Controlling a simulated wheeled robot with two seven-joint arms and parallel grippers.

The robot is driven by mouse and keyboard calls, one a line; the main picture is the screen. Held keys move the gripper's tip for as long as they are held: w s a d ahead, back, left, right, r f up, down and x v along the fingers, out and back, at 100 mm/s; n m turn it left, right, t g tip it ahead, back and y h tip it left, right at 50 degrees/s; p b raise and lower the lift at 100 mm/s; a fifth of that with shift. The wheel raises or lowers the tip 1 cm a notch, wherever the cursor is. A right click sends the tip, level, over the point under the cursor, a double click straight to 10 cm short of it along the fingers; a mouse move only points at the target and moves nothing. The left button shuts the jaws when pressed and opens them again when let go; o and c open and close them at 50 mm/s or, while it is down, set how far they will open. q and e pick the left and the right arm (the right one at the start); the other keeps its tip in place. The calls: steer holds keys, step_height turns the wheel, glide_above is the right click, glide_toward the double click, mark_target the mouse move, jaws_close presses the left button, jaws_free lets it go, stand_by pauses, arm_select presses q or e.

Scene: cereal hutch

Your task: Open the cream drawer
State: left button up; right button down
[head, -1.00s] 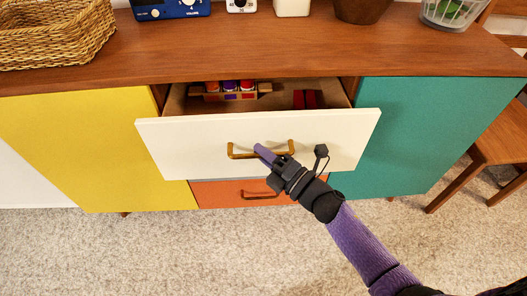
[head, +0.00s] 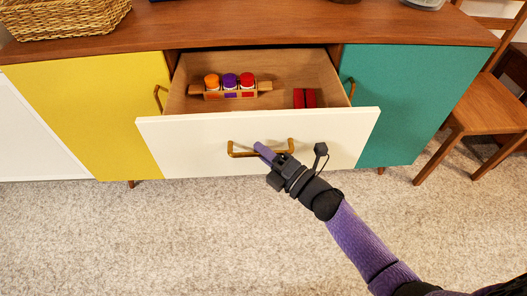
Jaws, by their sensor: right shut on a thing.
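The cream drawer (head: 200,140) stands pulled well out of the wooden cabinet, its inside showing from above. Its brass handle (head: 241,154) sits in the middle of the front. My right gripper (head: 268,155) is shut on the right part of this handle, and the fingers hide some of it. In the drawer lie a small wooden rack (head: 210,93) with orange, purple and red topped jars and a dark red object (head: 304,98). My left gripper is not in view.
A yellow door (head: 90,110) is left of the drawer and a teal door (head: 410,90) right of it; both are shut. A wicker basket (head: 60,15) sits on the cabinet top. A wooden chair (head: 490,105) stands at right. The carpet (head: 180,235) in front is clear.

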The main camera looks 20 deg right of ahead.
steer(key=c, duration=0.7)
jaws_free()
steer(key=shift+o, duration=0.2)
